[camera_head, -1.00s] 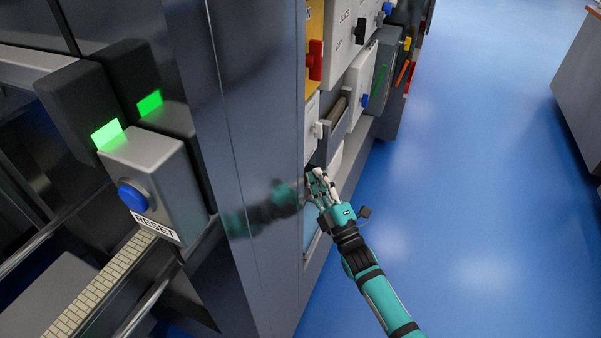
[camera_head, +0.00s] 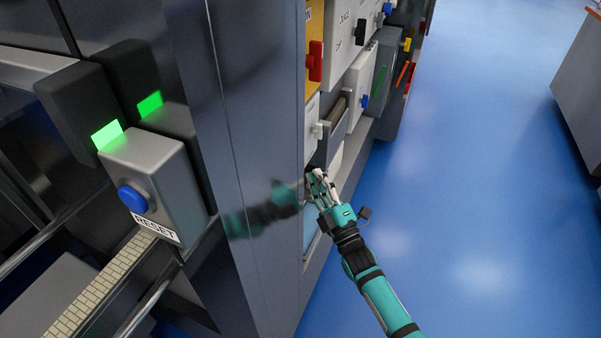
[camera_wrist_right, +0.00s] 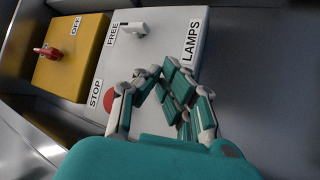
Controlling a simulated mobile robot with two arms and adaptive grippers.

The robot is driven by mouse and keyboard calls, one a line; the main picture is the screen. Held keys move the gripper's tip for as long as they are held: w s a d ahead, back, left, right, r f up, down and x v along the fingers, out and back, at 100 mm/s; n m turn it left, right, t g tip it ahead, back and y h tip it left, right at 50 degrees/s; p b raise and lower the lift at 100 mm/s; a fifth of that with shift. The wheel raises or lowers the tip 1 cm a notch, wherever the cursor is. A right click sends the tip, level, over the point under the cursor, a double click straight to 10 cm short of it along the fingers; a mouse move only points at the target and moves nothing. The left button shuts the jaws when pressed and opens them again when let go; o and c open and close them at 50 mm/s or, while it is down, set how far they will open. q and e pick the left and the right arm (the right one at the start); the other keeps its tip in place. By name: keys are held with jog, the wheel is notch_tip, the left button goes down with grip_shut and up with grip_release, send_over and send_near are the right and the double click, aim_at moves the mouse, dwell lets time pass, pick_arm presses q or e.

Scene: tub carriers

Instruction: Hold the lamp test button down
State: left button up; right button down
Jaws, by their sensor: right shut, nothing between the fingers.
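In the right wrist view, a pale panel (camera_wrist_right: 125,60) carries the labels LAMPS (camera_wrist_right: 190,40), FREE and STOP. No lamp button shows; the area below LAMPS is covered by my fingers. My right gripper (camera_wrist_right: 160,76) is shut and empty, its fingertips in front of the panel by that label. I cannot tell whether they touch it. My left gripper is not in view.
A red button (camera_wrist_right: 110,99) sits by STOP, partly behind my fingers. A yellow panel (camera_wrist_right: 75,70) with a red handle (camera_wrist_right: 47,52) adjoins. A grey box with a blue RESET button (camera_head: 133,198) is at left. Blue floor (camera_head: 480,180) is clear at right.

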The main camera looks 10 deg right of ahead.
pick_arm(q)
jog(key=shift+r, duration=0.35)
pick_arm(e)
jog(key=shift+w+a, duration=0.3)
jog(key=shift+a, duration=0.1)
dwell(0.3)
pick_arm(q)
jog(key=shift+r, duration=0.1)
